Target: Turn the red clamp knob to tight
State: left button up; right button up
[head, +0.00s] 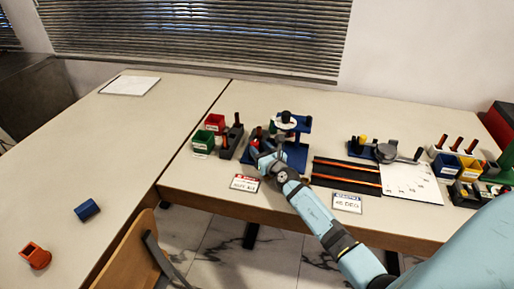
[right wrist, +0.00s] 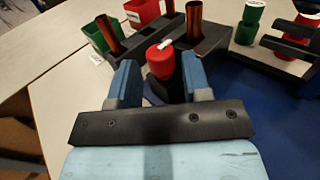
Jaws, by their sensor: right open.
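The red clamp knob (right wrist: 161,62) has a rounded top with a white pointer mark, in the middle of the right wrist view. My right gripper (right wrist: 160,78) is open, with one blue finger on each side of the knob. I cannot tell whether either finger touches it. In the head view my right gripper (head: 262,150) is over the left part of the blue gauge rig (head: 297,159), and the arm hides much of that area. My left gripper is not in view.
Copper-coloured tubes (right wrist: 109,36) stand in a dark block behind the knob, near a green bin (head: 203,141) and a red bin (head: 215,123). A green cylinder (right wrist: 249,22) stands to the right. A black mat with orange strips (head: 346,175) lies right of the rig.

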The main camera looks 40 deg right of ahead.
jog(key=shift+w+d, duration=0.1)
jog(key=shift+w, duration=1.05)
jog(key=c, duration=0.6)
jog(key=shift+c, duration=0.2)
